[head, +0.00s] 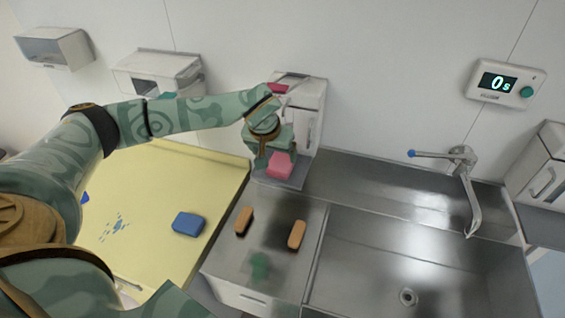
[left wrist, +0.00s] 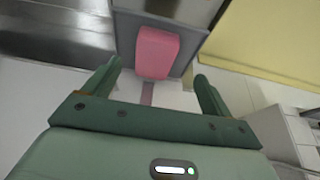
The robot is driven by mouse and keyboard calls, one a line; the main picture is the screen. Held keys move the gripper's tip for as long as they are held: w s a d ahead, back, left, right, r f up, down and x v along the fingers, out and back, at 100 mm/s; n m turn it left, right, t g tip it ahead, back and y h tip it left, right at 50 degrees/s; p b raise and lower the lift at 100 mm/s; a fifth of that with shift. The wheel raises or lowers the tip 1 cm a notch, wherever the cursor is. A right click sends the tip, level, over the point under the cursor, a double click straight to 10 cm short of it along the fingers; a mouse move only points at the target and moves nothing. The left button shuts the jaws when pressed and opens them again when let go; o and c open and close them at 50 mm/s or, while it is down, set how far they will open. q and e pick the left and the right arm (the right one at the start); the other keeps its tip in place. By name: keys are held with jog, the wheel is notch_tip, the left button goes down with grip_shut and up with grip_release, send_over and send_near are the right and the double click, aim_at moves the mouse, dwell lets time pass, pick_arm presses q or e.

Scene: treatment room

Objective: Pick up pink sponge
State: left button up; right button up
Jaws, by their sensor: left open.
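The pink sponge (head: 281,165) sits on the grey base of a white dispenser at the back of the counter in the head view. It also shows at the top middle of the left wrist view (left wrist: 157,52). My left gripper (head: 268,158) is at the dispenser, right beside the sponge in the head view. In the left wrist view its two fingers (left wrist: 158,78) are apart, with the sponge ahead of and between their tips. Nothing is held between them. My right gripper is not in view.
The white dispenser (head: 308,105) stands against the wall. A blue sponge (head: 188,223) lies on the yellow surface (head: 160,262). Two orange brushes or sponges (head: 297,235) lie on the metal counter. A sink (head: 420,270) with a faucet (head: 463,160) is at the right.

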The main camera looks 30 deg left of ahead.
aim_at(280, 164)
pick_arm(q)
jog(key=shift+x, duration=0.85)
jog(key=x, duration=0.4)
jog(key=shift+w+d+f+p, duration=0.25)
jog(key=shift+w+d+p, duration=0.05)
jog(key=shift+p, duration=0.05)
jog(key=shift+w+f, duration=0.1)
jog(key=shift+f, duration=0.2)
jog(key=c, duration=1.2)
jog(key=shift+o, duration=0.2)
jog(key=shift+r, duration=0.1)
jog(key=shift+r, duration=0.55)
jog(key=v, duration=0.2)
jog(key=shift+w+a+r+b, duration=0.1)
jog(key=shift+w+r+b, duration=0.05)
jog(key=shift+r+b, duration=0.25)
jog(key=s+d+r+b, duration=0.1)
jog(key=s+d+r, duration=0.4)
jog(key=s+r, duration=0.4)
jog(key=s, duration=0.3)
jog(key=shift+s, duration=0.35)
